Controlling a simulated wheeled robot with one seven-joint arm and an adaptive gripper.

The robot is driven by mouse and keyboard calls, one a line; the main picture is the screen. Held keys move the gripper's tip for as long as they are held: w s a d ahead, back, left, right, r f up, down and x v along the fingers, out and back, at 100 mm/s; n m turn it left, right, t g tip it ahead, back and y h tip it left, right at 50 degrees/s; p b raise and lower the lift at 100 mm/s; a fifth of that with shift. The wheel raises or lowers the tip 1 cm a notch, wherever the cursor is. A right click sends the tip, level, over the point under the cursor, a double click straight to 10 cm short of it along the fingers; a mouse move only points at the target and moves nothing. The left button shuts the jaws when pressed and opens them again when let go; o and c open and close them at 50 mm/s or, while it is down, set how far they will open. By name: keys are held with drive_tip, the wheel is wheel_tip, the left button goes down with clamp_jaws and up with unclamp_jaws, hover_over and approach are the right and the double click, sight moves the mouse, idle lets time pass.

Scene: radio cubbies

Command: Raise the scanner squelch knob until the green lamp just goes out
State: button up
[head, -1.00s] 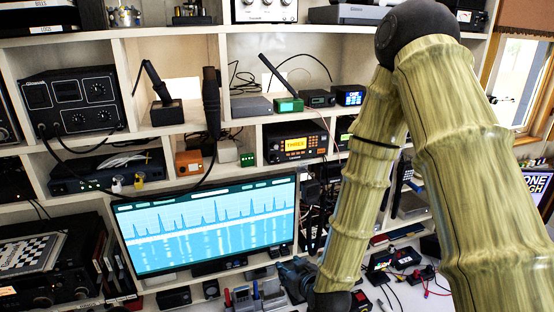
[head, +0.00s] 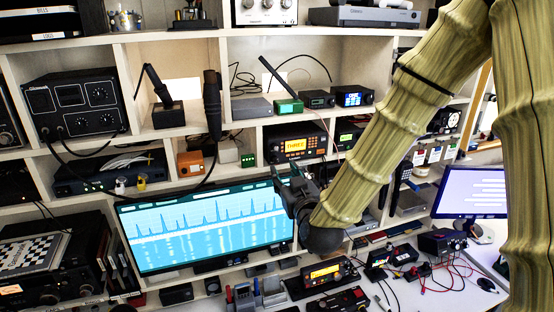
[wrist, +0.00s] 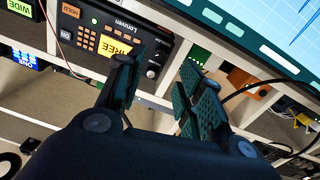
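The black scanner (head: 296,143) with a lit orange display reading THREE sits in a middle cubby in the head view. In the wrist view the scanner (wrist: 88,38) appears tilted, with a keypad, an orange HOLD button and its display partly behind a finger. A small green light (wrist: 94,21) glows near the keypad. My gripper (wrist: 160,78) is open and empty, apart from the scanner. In the head view my gripper (head: 287,180) is just below it.
A large monitor (head: 205,228) with a blue spectrum is behind and left of my gripper. Small boxes, including a green one (head: 289,106), sit on the shelf above. A second radio (head: 325,272) and cables crowd the desk below. Shelf dividers border the scanner's cubby.

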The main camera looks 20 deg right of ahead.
sight(276, 160)
drive_tip(key=shift+w+p, duration=1.75)
drive_tip(key=shift+w, duration=2.05)
drive_tip(key=shift+f, duration=0.1)
clamp_jaws()
